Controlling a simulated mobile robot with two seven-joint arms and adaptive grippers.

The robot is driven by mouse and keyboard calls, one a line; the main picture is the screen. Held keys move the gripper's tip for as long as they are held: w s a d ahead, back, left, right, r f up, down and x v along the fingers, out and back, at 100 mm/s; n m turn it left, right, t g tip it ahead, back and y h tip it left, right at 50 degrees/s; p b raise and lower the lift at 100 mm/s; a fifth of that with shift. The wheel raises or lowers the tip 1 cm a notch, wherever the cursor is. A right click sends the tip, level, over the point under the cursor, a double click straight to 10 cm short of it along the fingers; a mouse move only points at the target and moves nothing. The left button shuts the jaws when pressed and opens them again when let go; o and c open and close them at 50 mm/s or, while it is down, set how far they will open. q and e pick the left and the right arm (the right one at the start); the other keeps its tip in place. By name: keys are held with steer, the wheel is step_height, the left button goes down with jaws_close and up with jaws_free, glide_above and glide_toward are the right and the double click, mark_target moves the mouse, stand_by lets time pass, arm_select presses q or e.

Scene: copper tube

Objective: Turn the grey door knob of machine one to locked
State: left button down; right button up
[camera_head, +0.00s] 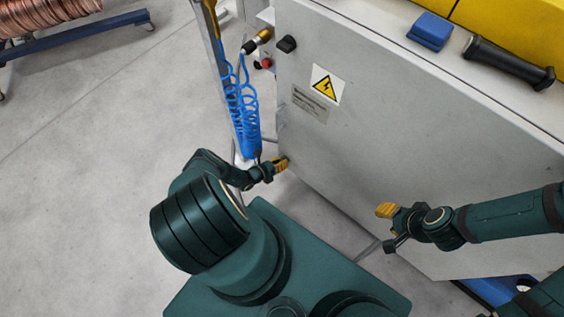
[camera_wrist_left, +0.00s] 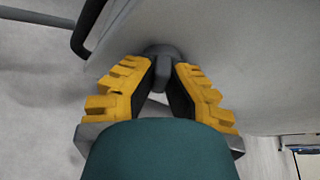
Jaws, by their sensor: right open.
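The grey door knob (camera_wrist_left: 162,74) sits on the light grey machine panel, and its round base shows behind it in the left wrist view. My left gripper (camera_wrist_left: 164,66) is closed in around the knob, with one yellow-backed finger on each side. In the head view my left gripper (camera_head: 283,163) is at the lower left edge of the machine (camera_head: 350,140), where it hides the knob. My right gripper (camera_head: 384,210) is open and empty in front of the panel, further right. The exact angle of the knob is hard to tell.
A black rotary switch (camera_head: 286,44) and a yellow warning sign (camera_head: 328,85) are on the panel. A coiled blue hose (camera_head: 243,112) hangs left of it. A blue block (camera_head: 430,31) and a black cylindrical tool (camera_head: 508,63) lie on top.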

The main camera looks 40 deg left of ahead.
arm_select(q)
steer(key=shift+w+d+n, duration=0.1)
steer(key=shift+d+n, duration=0.05)
steer(key=shift+n, duration=0.15)
steer(key=shift+w+h, duration=0.1)
steer(key=shift+h, duration=0.2)
stand_by(0.3)
steer(key=c, duration=1)
jaws_free()
steer(key=v, duration=1.2)
steer(key=shift+f, duration=0.1)
